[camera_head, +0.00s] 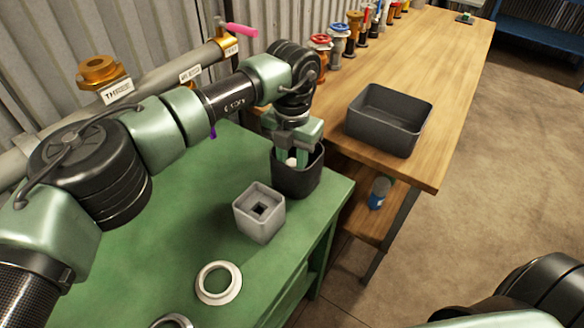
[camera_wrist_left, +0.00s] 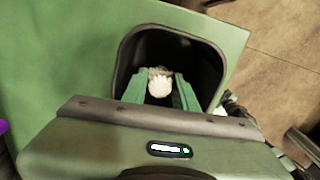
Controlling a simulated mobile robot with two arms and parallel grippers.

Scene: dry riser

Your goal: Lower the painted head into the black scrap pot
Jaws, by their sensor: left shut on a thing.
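The black scrap pot (camera_head: 297,182) stands on the green table near its far right corner, its mouth facing up. My left gripper (camera_head: 291,158) points down into the mouth of the pot. It is shut on a small whitish thing, which I take to be the painted head (camera_wrist_left: 160,84). In the left wrist view the head sits between the two green fingers (camera_wrist_left: 160,92), within the outline of the pot's dark opening (camera_wrist_left: 205,62). I cannot tell whether the head touches the pot's floor. My right gripper is not in view.
A grey square block with a hole (camera_head: 258,215) stands just in front of the pot. A pale ring (camera_head: 217,297) lies nearer on the green table. A dark open bin (camera_head: 390,122) and several coloured valves stand on the wooden bench (camera_head: 440,70). A pipe runs along the wall.

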